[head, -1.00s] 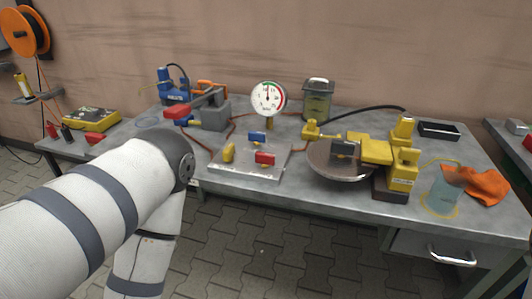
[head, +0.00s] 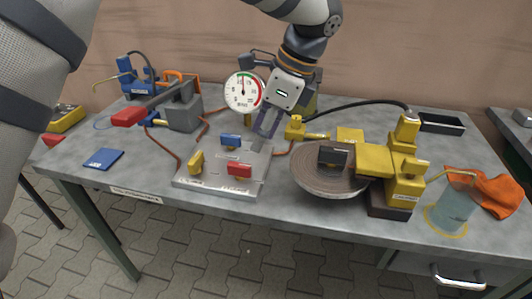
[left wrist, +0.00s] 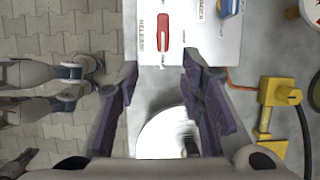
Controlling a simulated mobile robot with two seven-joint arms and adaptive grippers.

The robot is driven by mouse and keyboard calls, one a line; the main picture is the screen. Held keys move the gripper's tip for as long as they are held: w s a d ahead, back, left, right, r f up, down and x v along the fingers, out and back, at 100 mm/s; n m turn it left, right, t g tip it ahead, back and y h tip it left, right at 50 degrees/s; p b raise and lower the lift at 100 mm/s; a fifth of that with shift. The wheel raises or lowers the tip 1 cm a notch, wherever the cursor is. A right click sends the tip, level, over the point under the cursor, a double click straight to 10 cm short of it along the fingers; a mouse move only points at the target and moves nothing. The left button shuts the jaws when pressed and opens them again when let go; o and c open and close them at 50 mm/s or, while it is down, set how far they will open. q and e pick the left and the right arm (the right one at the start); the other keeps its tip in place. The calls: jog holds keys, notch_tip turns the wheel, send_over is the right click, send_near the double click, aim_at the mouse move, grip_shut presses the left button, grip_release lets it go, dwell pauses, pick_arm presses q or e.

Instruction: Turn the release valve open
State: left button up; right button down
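The valve plate (head: 218,178) lies flat on the workbench. It carries a yellow handle (head: 196,162), a red handle (head: 240,170) and a blue handle (head: 231,141). The red handle (left wrist: 162,32) and blue handle (left wrist: 230,8) lie beyond the fingertips. My right gripper is not in view.
A round pressure gauge (head: 243,92) stands very near my left gripper. A grey pump with a red-tipped lever (head: 130,116) is left of the plate. A brown disc (head: 325,180) and a yellow clamp device (head: 393,165) are at right. Open bench lies left of the plate.

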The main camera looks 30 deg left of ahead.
aim_at(240, 165)
pick_arm(q)
jog(key=x, duration=0.3)
jog(key=a+x, duration=0.1)
jog(key=x, duration=0.6)
jog(key=shift+a+r, duration=0.1)
jog(key=shift+a, duration=0.2)
grip_shut()
